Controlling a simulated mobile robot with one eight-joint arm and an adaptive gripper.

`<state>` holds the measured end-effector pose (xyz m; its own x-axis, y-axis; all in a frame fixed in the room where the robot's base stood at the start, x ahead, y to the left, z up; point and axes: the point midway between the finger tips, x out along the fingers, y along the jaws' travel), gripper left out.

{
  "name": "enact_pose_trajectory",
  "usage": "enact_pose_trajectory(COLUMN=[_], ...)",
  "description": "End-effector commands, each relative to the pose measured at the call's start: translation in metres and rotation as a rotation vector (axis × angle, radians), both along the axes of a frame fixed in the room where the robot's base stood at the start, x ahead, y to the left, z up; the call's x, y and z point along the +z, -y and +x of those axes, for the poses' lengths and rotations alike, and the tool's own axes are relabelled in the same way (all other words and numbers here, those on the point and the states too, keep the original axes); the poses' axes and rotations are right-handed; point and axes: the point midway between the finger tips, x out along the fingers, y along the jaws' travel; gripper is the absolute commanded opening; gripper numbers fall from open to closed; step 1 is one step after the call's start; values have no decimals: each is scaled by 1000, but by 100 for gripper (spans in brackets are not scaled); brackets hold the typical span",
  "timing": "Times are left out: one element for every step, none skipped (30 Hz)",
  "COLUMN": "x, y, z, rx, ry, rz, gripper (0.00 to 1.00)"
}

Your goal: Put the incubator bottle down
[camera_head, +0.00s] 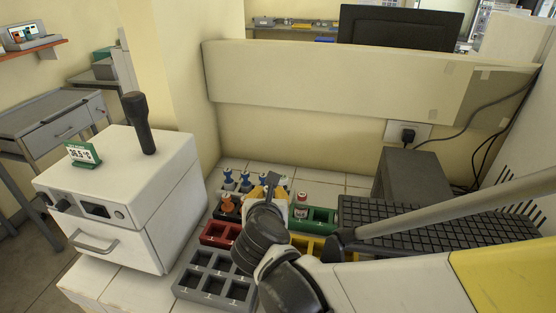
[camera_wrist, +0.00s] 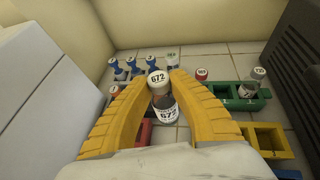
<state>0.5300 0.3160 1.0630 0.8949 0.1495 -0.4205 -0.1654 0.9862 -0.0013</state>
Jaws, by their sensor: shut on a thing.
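My gripper (camera_wrist: 160,85) has its two yellow fingers on either side of a small clear bottle (camera_wrist: 165,108) with a white cap marked 672 and a white label. The bottle stands upright between the fingertips; whether its base touches anything is hidden. In the head view my gripper (camera_head: 270,188) is over the middle of the coloured racks, and the arm hides most of the held bottle. The white incubator (camera_head: 120,190) stands at the left with its front door shut and a small 36.5 °C sign (camera_head: 83,153) on top.
A green rack (camera_head: 322,214) with capped bottles, a red rack (camera_head: 214,233), a yellow rack (camera_wrist: 266,138) and a grey rack (camera_head: 190,279) with empty square slots surround the gripper. Several blue-topped bottles (camera_wrist: 132,68) stand behind. A black grid mat (camera_head: 430,222) lies right.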

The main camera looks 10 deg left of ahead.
Motion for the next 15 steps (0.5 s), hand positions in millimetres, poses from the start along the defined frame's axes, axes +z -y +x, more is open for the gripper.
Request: enact_pose_trajectory(x=[-11,-16,-23,-27,-32,-38,-42,-45,-50,-53,-55,-57,-59,-59,-60], y=[-13,-21,-31,-39,-47,-56,-63,-69,-77,-81,-86,-90,-93,-95,-97], z=[-2,-3,-4,-5,-6,-8,-8,-9,-10,-11,-11,-12,-12,-13,-13], rx=[5,5,5,4,5,4,4,3,2,2,1,0,0,-1,-2], ry=[1,0,0,0,1,0,0,1,0,0,0,0,0,0,0], rz=[-2,-1,-1,-2,-1,-1,-1,-1,-1,-1,0,0,0,0,-1], gripper=[0,0,0,0,0,0,0,0,0,0,0,0,0,0,0])
